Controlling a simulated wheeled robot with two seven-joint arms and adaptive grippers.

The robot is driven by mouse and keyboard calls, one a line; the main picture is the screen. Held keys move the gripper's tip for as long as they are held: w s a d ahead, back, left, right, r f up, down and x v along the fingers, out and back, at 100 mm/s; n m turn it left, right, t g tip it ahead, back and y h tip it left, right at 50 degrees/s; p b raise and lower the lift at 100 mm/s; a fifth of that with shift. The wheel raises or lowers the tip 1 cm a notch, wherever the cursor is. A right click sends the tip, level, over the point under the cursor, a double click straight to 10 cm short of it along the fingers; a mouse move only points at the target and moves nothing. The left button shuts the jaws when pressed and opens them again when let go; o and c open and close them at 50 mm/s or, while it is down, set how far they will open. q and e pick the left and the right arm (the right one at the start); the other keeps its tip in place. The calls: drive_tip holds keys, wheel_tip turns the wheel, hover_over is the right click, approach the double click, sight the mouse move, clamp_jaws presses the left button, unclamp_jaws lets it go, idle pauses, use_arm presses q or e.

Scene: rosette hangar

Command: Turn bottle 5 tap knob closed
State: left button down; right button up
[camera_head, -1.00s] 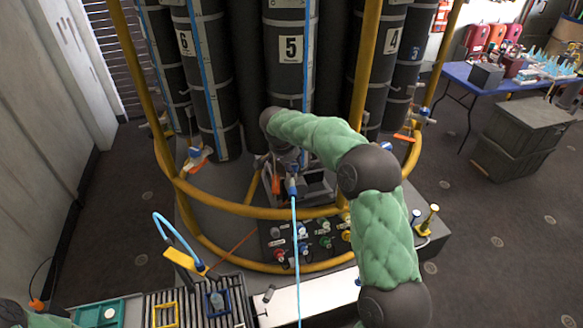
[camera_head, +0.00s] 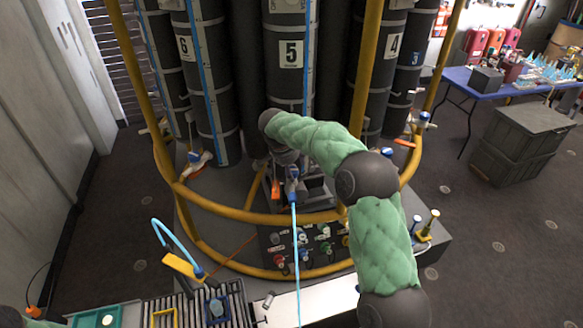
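Bottle 5 (camera_head: 291,53) is a tall dark cylinder with a white label reading 5, upright at the centre of the ring of bottles. My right arm reaches in from the lower right to its foot. My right gripper (camera_head: 287,170) is at the tap there, small and dark, and its fingers are hard to make out. The bottle 5 tap (camera_head: 292,186) shows as a blue fitting with a light blue hose hanging down from it. An orange piece shows just left of it. The knob is hidden or too small to tell. My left gripper is out of view.
A yellow rail (camera_head: 240,213) rings the bottles, in front of the tap. Below it is a panel with several coloured knobs (camera_head: 325,247). A yellow holder with a blue hose (camera_head: 183,266) stands at the lower left. A blue table (camera_head: 455,76) stands at the back right.

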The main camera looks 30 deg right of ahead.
drive_tip(key=shift+a, duration=0.1)
drive_tip(key=v, duration=1.2)
drive_tip(key=shift+f, duration=0.15)
drive_tip(key=s+a+f+n+y, duration=0.2)
drive_tip(key=a+f, duration=0.3)
drive_tip(key=f, duration=0.5)
drive_tip(key=s+a+f+n+g+y, duration=0.1)
drive_tip(key=s+a+f+n+y, duration=0.3)
drive_tip(key=f, duration=0.7)
drive_tip(key=a+f+n+h, duration=0.1)
drive_tip(key=a+f, duration=0.6)
drive_tip(key=f, duration=0.3)
drive_tip(key=s+a+f+n+y, duration=0.1)
drive_tip(key=s+a+f, duration=0.2)
drive_tip(key=s+f, duration=0.2)
drive_tip(key=s+a+f+n+y, duration=0.1)
drive_tip(key=s+f, duration=0.4)
drive_tip(key=s, duration=0.7)
drive_tip(key=s+a+f+n+y, duration=0.1)
drive_tip(key=s+a+f, duration=0.3)
drive_tip(key=s, duration=0.5)
drive_tip(key=shift+a+f+g, duration=0.3)
drive_tip(key=shift+f+g, duration=0.1)
drive_tip(key=shift+f, duration=0.4)
drive_tip(key=shift+s, duration=0.15)
